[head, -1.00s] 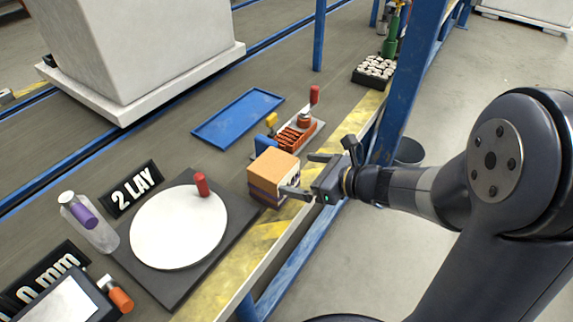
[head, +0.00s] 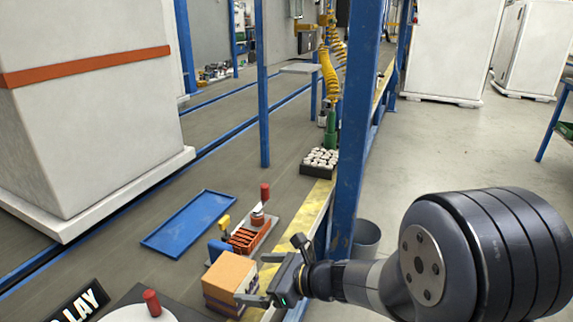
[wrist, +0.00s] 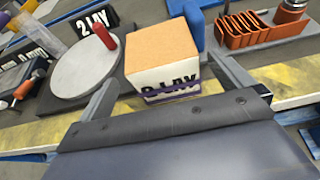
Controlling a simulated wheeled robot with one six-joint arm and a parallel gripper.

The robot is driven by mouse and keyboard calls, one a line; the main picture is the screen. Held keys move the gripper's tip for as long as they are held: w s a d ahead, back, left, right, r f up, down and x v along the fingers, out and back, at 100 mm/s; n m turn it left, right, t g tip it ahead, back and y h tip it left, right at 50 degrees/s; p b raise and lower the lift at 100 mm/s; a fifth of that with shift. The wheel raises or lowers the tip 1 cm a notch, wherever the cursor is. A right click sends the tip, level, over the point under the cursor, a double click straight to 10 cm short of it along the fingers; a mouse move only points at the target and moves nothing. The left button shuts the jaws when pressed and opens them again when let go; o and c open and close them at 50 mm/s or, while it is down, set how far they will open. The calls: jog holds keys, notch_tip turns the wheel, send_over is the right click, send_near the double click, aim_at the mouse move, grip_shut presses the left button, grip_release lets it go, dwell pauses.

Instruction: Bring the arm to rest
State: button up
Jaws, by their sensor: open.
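My gripper (head: 262,278) is open, with its two fingers spread at the yellow-striped edge of the bench. It also shows in the wrist view (wrist: 172,92), with one finger at each side of the picture. An orange-topped box (head: 230,279) with a white and purple label stands just past the fingertips. In the wrist view the box (wrist: 162,52) shows between and beyond the fingers, and nothing is visibly clamped. Whether a finger touches the box I cannot tell. My arm reaches in from the right of the head view.
A blue tray (head: 188,223), an orange slotted fixture (head: 247,238) and a black crate of white pieces (head: 320,162) lie on the bench. A blue post (head: 357,120) rises behind my gripper. A grey bin (head: 367,238) stands on the floor. Open floor lies right.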

aim_at(221, 267)
jog(key=b+x, duration=0.2)
jog(key=x, duration=0.6)
jog(key=shift+a+f+b, duration=0.3)
jog(key=shift+f, duration=0.05)
notch_tip(221, 267, up, 3)
jog(key=shift+r+p, duration=0.15)
jog(key=shift+p, duration=0.85)
jog(key=shift+r, duration=0.45)
jog(key=shift+f, duration=0.15)
